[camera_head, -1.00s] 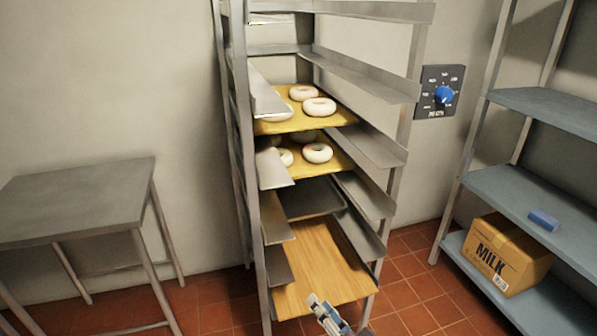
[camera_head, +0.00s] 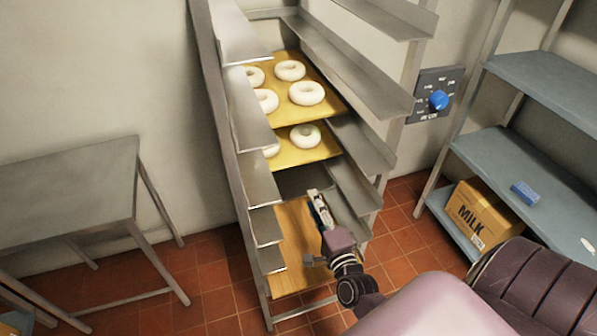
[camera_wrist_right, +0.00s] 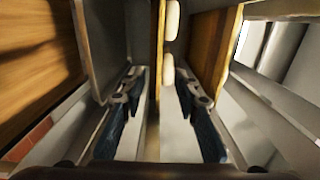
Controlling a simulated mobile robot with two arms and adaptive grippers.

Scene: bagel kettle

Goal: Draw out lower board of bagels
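The lower board of bagels (camera_head: 309,153) lies in the rack under an upper board (camera_head: 326,108) that carries several pale bagels. A bagel (camera_head: 305,136) shows on the lower board, with part of another at its left. My right gripper (camera_head: 315,196) is in front of the rack, just below the lower board's front. In the right wrist view the view is turned sideways, and my right gripper (camera_wrist_right: 160,92) is open. My left gripper is out of view.
Metal rack rails (camera_head: 262,180) run close on both sides. An empty wooden board (camera_head: 291,235) lies lower in the rack. A bare metal table (camera_head: 75,190) stands at left. Blue-grey shelves (camera_head: 540,175) with a milk box (camera_head: 482,215) stand at right.

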